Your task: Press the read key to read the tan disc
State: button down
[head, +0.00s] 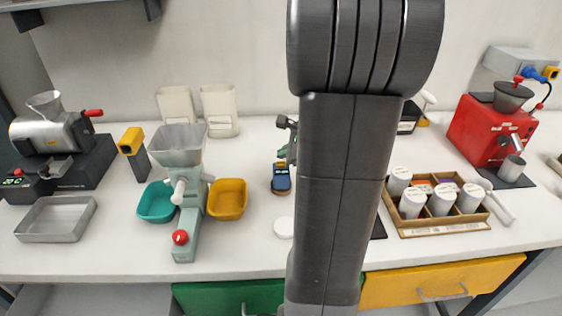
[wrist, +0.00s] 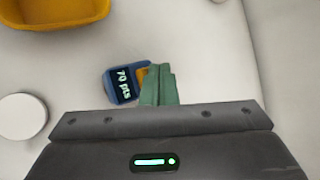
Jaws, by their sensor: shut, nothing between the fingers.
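A blue reader (head: 281,184) with a dark display stands on the counter, left of my arm. In the wrist view the blue reader (wrist: 110,88) shows "70 pts" on its display. An orange key (wrist: 142,76) sits beside the display, partly covered by my green fingers. My gripper (wrist: 160,82) is shut and empty, its tips at or just above the key; contact cannot be told. A pale, off-white disc (head: 284,228) lies in front of the reader and also shows in the wrist view (wrist: 21,116). No clearly tan disc shows; one under the reader would be hidden.
A yellow bowl (head: 228,198), a teal bowl (head: 157,202) and a green-grey grinder (head: 186,217) stand left of the reader. A wooden tray (head: 443,230) with white-lidded jars and a red grinder (head: 489,133) stand right. My arm hides the counter's middle.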

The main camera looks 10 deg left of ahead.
aim_at(284, 165)
jog(key=shift+r, duration=0.1)
notch_tip(284, 165, up, 5)
jog(key=p, duration=0.4)
jog(key=shift+p, duration=0.35)
dwell(0.4)
